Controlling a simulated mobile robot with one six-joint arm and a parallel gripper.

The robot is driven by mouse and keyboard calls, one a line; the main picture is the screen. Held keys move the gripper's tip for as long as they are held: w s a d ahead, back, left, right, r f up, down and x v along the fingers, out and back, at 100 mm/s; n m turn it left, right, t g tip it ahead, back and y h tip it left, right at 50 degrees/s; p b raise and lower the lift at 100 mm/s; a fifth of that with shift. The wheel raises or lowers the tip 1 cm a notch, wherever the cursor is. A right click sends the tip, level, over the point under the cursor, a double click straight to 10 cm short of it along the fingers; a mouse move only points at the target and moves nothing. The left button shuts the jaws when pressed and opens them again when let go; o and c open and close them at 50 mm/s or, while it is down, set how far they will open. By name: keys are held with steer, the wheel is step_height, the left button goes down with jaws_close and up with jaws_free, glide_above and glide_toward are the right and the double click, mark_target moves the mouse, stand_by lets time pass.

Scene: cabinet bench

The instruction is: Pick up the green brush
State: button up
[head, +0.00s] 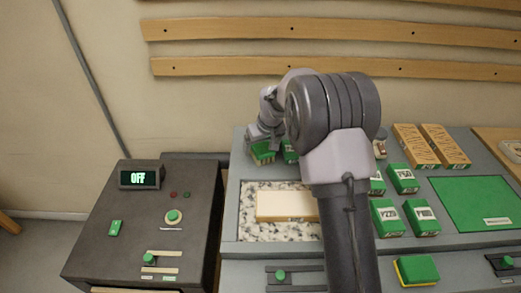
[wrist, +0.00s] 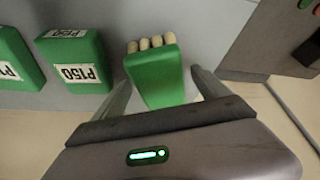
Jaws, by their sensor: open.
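The green brush (wrist: 157,75) has a smooth green body and a row of cream bristle tufts at its far end. It lies on the grey bench top between the fingers of my gripper (wrist: 162,80) in the wrist view. The gripper is open, with one finger on each side of the brush and gaps visible. In the head view the brush (head: 263,152) is at the back left of the bench, just under my gripper (head: 262,141). My arm hides part of the bench there.
Green P150 blocks (wrist: 76,72) stand left of the brush in the wrist view. In the head view a speckled slab holds a pale block (head: 286,206). More green blocks (head: 386,218) and a green mat (head: 475,200) lie right. A dark cabinet with an OFF display (head: 138,178) stands left.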

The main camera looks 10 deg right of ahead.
mark_target(261, 145)
steer(key=shift+f, duration=0.1)
steer(key=c, duration=1.7)
steer(key=shift+r+p, duration=0.35)
steer(key=shift+r, duration=0.1)
steer(key=shift+c, duration=0.2)
step_height(261, 145, up, 4)
steer(key=shift+f+p, duration=0.15)
steer(key=shift+p, duration=0.9)
steer(key=s+p, duration=0.1)
steer(key=s, duration=1.5)
steer(key=shift+r, duration=0.45)
